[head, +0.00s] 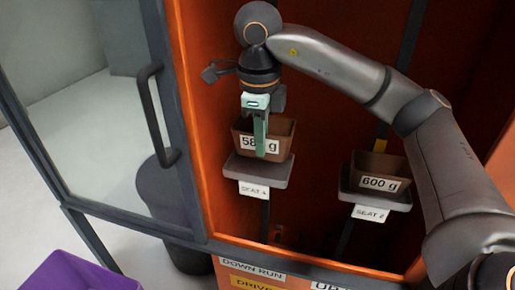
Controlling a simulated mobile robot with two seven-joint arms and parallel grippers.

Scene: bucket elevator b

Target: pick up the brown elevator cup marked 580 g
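My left gripper is not in view.
A brown cup (365,167) marked 600 g sits on the SEAT 2 platform (397,203) to the right. An open glass door (95,130) with a dark handle (152,115) is at left. A dark bin (178,205) stands behind it. A purple container (75,275) is lower left.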

